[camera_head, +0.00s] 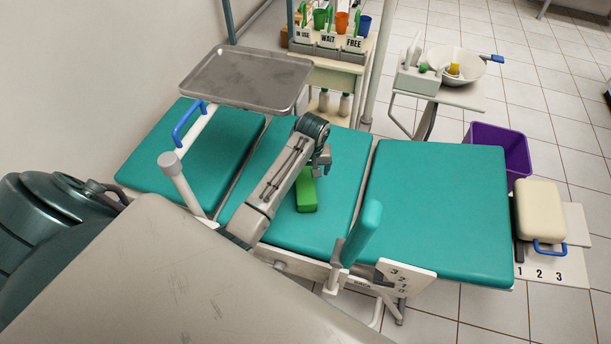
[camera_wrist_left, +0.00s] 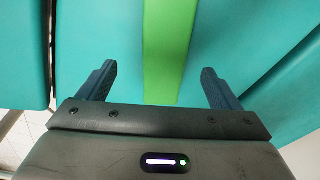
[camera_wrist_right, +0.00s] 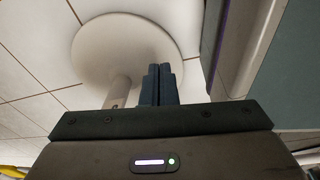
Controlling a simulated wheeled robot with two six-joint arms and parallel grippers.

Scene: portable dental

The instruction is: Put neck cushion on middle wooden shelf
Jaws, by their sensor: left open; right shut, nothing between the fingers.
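A green block-shaped cushion (camera_head: 306,194), which looks like the neck cushion, lies on the middle teal pad of the dental chair. My left gripper (camera_head: 323,168) is above its far end. In the left wrist view the green cushion (camera_wrist_left: 166,50) runs between the two open fingers (camera_wrist_left: 160,85), with a gap on each side. The wooden shelf unit (camera_head: 335,78) stands behind the chair; a lower shelf (camera_head: 325,106) holds white bottles. I cannot tell which level is the middle one. My right gripper (camera_wrist_right: 159,82) is shut and empty, above a pale round base (camera_wrist_right: 125,50).
A grey metal tray (camera_head: 245,78) stands at the back left, near the shelf unit. A basin (camera_head: 458,64) and purple bin (camera_head: 500,148) stand right. The right teal pad (camera_head: 440,210) is clear.

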